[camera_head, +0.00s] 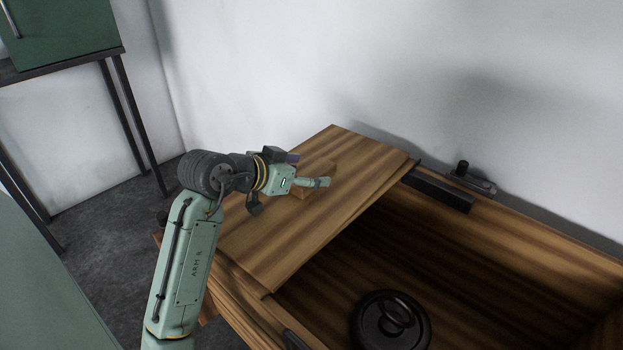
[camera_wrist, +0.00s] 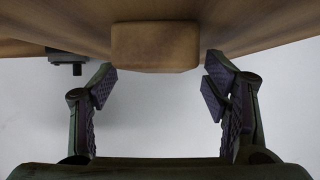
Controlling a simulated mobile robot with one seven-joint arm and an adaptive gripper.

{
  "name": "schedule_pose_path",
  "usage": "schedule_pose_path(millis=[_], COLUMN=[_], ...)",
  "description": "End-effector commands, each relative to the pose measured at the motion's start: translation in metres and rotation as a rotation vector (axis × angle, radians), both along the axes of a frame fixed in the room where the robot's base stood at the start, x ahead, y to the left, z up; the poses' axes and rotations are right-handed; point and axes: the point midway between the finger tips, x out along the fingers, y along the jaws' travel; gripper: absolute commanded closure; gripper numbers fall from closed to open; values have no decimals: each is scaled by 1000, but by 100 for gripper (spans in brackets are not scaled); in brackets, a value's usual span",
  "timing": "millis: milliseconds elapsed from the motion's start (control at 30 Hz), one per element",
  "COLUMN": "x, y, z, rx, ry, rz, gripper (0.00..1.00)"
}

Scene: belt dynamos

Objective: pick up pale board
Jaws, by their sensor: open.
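The board (camera_head: 290,235) is a flat panel of striped brown wood, lying over the left part of a wooden crate (camera_head: 530,237). A small wooden block (camera_wrist: 155,47) stands out from a wooden surface in the wrist view, like a handle. My gripper (camera_head: 318,183) is low over the board's upper half in the head view. In the wrist view my gripper (camera_wrist: 158,92) is open, with its padded fingers apart on either side of the block's line. The block's end lies centred between them, and I see no finger touching it. My gripper hides part of the block in the head view.
The crate's right part is open and holds a dark round lidded object (camera_head: 391,322). Dark metal fittings (camera_head: 440,190) sit on the crate's back edge, close to the white wall (camera_head: 400,60). A green cabinet (camera_head: 65,30) on a dark-legged stand is at upper left.

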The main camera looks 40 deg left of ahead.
Motion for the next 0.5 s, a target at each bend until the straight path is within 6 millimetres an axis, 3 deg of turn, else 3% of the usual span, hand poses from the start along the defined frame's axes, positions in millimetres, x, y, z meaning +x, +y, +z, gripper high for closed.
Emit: schedule_pose_path(millis=[333, 500], x=[8, 8], y=[0, -1], z=[-5, -5], rx=[0, 0], ry=[0, 0], rz=[1, 1], gripper=[32, 43])
